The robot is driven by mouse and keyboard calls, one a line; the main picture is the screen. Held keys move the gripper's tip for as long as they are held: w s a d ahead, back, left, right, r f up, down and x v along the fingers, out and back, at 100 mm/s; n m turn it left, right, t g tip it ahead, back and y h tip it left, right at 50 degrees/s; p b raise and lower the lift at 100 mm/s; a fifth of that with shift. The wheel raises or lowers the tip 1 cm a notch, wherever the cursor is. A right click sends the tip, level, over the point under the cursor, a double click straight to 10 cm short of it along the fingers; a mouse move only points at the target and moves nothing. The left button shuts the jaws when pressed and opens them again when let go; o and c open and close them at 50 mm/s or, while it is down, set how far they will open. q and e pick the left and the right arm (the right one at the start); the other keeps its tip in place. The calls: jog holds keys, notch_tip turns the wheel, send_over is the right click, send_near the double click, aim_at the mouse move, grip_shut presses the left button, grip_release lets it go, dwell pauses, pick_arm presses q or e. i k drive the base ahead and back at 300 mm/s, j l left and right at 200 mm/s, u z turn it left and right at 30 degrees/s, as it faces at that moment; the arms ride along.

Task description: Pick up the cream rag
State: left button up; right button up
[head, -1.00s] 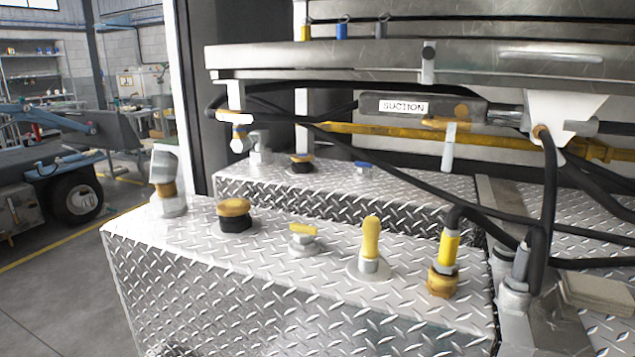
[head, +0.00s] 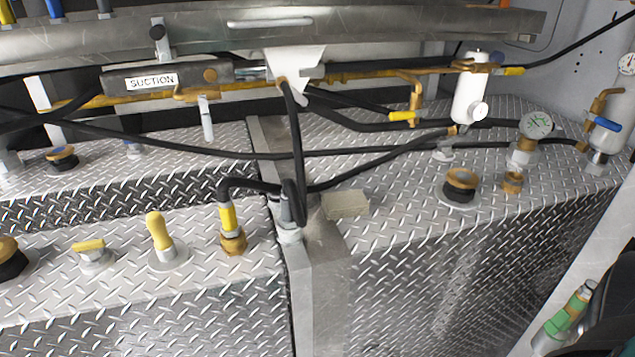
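The cream rag (head: 345,204) looks like a small, folded, flat-topped pad. It lies on the right diamond-plate tank top (head: 400,222), near that tank's front left corner. It sits just right of the metal divider (head: 322,265) between the two tanks. A black hose bends down to a fitting just left of it, apart from the rag as far as I can see. Neither of my grippers is in view.
Black hoses (head: 350,152) cross behind the rag. A yellow-banded hose fitting (head: 231,230) and a yellow handle (head: 159,232) stand to the left. A brown cap (head: 461,185), a gauge (head: 536,125) and a white filter (head: 470,92) stand to the right. The plate in front of the rag is clear.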

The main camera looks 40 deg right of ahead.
aim_at(353, 204)
jog(key=z, duration=1.25)
jog(key=k+l+u, duration=0.15)
jog(key=u, duration=0.15)
jog(key=k+l+u, duration=0.15)
jog(key=l+u, duration=0.15)
